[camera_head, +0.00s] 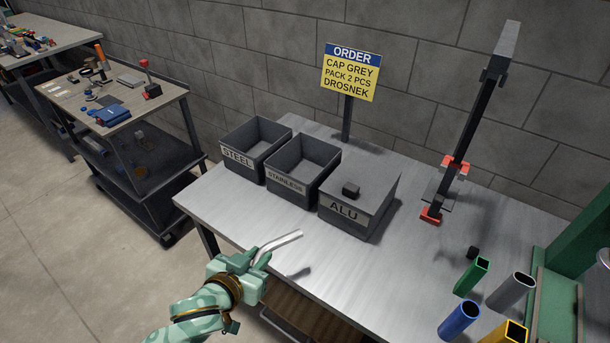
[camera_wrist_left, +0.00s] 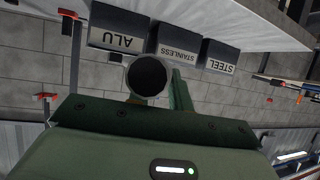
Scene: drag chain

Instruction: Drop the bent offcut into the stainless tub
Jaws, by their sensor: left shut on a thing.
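The bent offcut (camera_head: 281,243) is a short silver piece with a bend. My left gripper (camera_head: 260,260) is shut on it and holds it above the front edge of the bench. In the left wrist view a dark round end (camera_wrist_left: 147,76) shows at the jaws, probably the offcut's end. The stainless tub (camera_head: 296,187) is a grey open box labelled STAINLESS, up and to the right of the gripper. It also shows upside down in the left wrist view (camera_wrist_left: 177,45). Its inside looks empty from here. My right gripper is not in view.
An open STEEL tub (camera_head: 241,163) stands left of the stainless one. An order sign (camera_head: 350,72) rises behind. Coloured tubes (camera_head: 472,276) stand front right. The bench middle is clear.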

